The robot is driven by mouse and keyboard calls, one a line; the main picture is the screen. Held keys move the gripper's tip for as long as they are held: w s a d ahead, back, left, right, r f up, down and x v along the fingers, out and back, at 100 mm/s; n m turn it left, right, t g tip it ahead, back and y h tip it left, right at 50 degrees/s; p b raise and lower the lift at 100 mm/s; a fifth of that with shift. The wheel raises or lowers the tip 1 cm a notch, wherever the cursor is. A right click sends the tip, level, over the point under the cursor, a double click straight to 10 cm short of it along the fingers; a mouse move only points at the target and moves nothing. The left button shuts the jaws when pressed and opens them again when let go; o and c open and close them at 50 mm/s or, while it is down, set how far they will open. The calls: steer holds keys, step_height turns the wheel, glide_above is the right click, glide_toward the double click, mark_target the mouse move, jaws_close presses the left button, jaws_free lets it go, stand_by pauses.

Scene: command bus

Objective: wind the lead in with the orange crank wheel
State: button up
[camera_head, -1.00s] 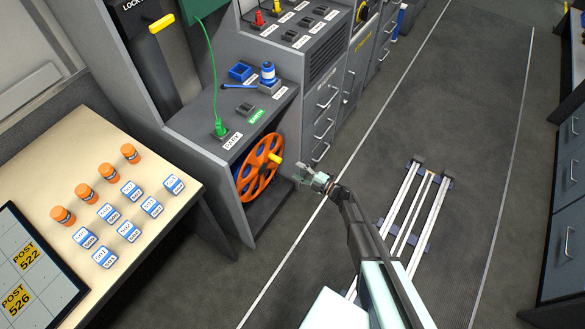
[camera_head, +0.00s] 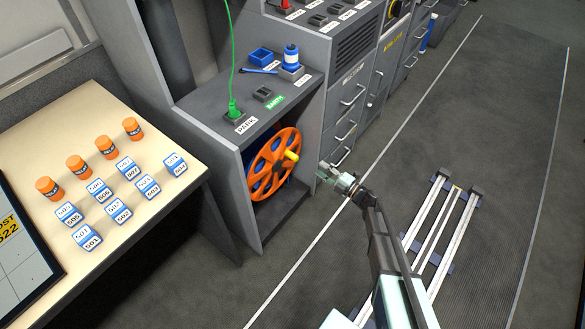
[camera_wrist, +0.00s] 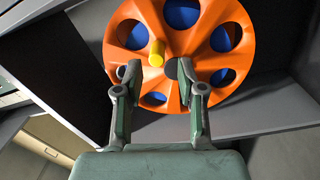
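The orange crank wheel (camera_head: 268,175) stands upright in the open bay under the counter. Its yellow handle (camera_head: 291,155) sticks out near the rim. The green lead (camera_head: 229,60) hangs down to a plug (camera_head: 234,112) at the counter's left. In the wrist view the wheel (camera_wrist: 232,20) fills the upper middle, with blue behind its holes. The yellow handle (camera_wrist: 156,53) shows beyond the left fingertip. My gripper (camera_head: 329,174) is to the right of the wheel, facing it. In the wrist view my gripper (camera_wrist: 158,75) is open and empty, its fingers apart and the handle not between them.
A blue tray (camera_head: 260,57) and a blue-and-white item (camera_head: 291,60) stand on the counter (camera_head: 200,105). The bay's side walls flank the wheel. Floor right of the bay is clear up to the rails.

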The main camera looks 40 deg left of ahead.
mark_target(297, 159)
steer(key=s+d+r+n+b, duration=0.2)
steer(key=s+d+n+b, duration=0.15)
steer(key=n+b, duration=1.1)
steer(key=a+n+b, duration=0.1)
steer(key=a, duration=0.4)
steer(key=a+n+b, duration=0.1)
steer(key=a+n, duration=0.1)
steer(key=a, duration=0.3)
steer(key=a+n+b, duration=0.1)
steer(key=a+n, duration=0.1)
steer(key=a, duration=0.3)
steer(key=shift+w+f+n, duration=0.1)
steer(key=shift+n, duration=0.15)
steer(key=shift+a, duration=0.85)
jaws_close()
